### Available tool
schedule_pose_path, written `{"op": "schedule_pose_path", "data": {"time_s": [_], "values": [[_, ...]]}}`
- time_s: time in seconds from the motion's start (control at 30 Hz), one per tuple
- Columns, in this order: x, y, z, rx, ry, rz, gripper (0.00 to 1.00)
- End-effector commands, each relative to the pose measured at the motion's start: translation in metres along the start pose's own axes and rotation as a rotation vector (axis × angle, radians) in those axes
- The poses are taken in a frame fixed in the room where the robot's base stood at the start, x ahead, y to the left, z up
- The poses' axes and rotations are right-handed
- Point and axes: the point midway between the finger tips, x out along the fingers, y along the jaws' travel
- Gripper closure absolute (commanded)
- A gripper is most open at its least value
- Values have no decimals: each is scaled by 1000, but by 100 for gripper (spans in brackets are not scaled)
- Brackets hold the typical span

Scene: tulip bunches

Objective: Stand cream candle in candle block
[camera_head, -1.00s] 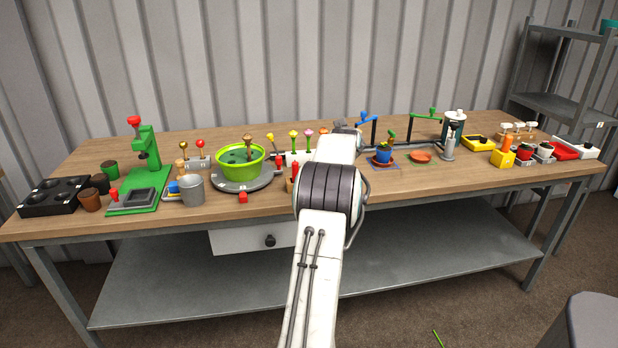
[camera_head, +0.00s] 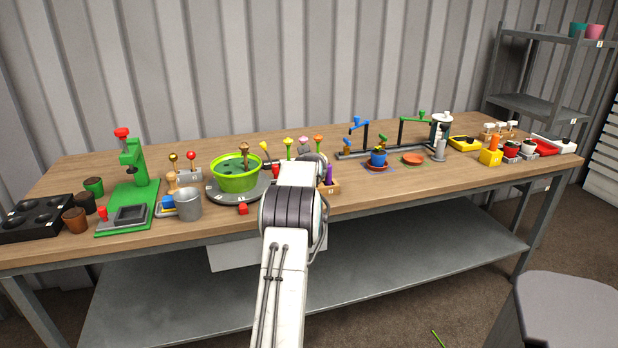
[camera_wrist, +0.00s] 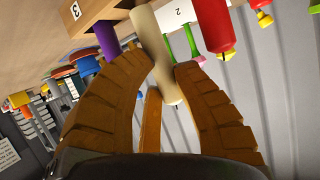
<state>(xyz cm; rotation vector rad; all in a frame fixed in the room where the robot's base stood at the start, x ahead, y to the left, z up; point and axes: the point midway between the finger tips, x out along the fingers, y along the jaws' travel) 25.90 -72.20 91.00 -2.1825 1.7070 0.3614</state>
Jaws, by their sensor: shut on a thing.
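The cream candle (camera_wrist: 150,35) is between the brown fingers of my gripper (camera_wrist: 163,68) in the wrist view, which looks upside down. My gripper is shut on it. The candle's far end reaches the wooden candle block (camera_wrist: 90,12); I cannot tell whether it is seated in a hole. A purple candle (camera_wrist: 106,40) and a red candle (camera_wrist: 212,25) stand on either side of the cream one. In the head view, the block (camera_head: 330,187) shows beside my arm with the purple candle (camera_head: 328,174) upright. My arm hides the cream candle and the fingers there.
A green bowl (camera_head: 235,178) on a grey round base stands left of my arm. The front table strip right of the block is clear.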

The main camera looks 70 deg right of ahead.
Motion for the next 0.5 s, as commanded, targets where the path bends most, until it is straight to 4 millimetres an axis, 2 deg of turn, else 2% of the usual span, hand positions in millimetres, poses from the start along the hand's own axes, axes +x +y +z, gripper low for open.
{"op": "schedule_pose_path", "data": {"time_s": [0.2, 0.5], "values": [[17, 14, 23, 4, 1, 14, 100], [19, 17, 25, 5, 3, 17, 100]]}}
